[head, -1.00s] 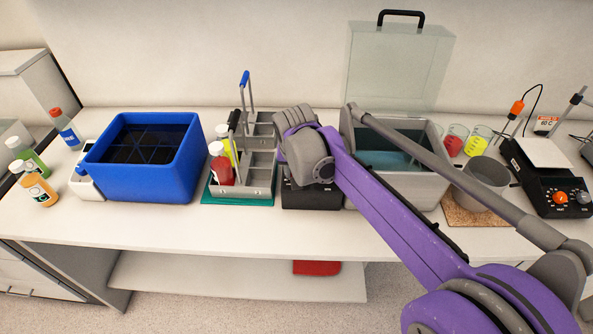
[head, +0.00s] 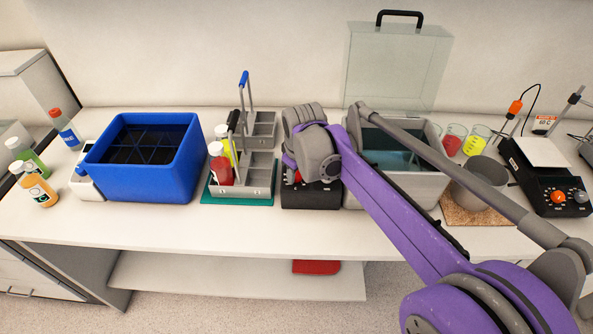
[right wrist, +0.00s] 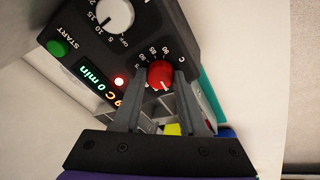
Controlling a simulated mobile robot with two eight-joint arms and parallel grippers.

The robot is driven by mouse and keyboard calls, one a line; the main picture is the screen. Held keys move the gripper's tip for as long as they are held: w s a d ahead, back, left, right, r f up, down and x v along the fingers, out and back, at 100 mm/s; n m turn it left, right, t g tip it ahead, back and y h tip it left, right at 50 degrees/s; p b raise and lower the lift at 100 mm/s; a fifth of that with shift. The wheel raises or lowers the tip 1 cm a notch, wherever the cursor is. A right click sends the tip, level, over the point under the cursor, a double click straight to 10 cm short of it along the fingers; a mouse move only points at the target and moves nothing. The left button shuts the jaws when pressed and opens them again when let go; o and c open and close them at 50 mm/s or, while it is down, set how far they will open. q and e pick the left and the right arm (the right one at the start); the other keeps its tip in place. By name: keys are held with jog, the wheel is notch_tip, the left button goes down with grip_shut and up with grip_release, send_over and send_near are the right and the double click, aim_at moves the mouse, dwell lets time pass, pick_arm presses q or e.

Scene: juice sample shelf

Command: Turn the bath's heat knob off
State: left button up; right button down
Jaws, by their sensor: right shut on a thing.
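The bath (head: 408,190) is a grey tank with its clear lid (head: 400,65) raised, and a black control box (head: 311,196) stands at its left. In the right wrist view the box (right wrist: 175,40) carries a red knob (right wrist: 159,74) with a numbered scale and a white knob (right wrist: 115,15) with an OFF mark. My right gripper (right wrist: 160,80) is shut on the red knob, one finger on each side. In the head view its wrist hides most of the box's face. My left gripper is out of view.
A bottle carrier (head: 262,176) on a green mat stands just left of the box, and a blue tub (head: 160,182) is further left. Beakers (head: 476,140), a metal pot (head: 486,181) and a hotplate (head: 543,178) stand to the right. The front bench strip is clear.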

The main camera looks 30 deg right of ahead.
jog(key=n, duration=0.4)
jog(key=shift+n, duration=0.3)
jog(key=shift+d+n+y, duration=0.1)
jog(key=shift+n+y, duration=0.2)
jog(key=shift+n, duration=2.2)
jog(key=shift+c, duration=2.2)
grip_release()
jog(key=shift+r, duration=0.1)
jog(key=p+v, duration=0.1)
jog(key=v, duration=0.9)
jog(key=shift+w+r, duration=0.15)
jog(key=shift+r, duration=0.25)
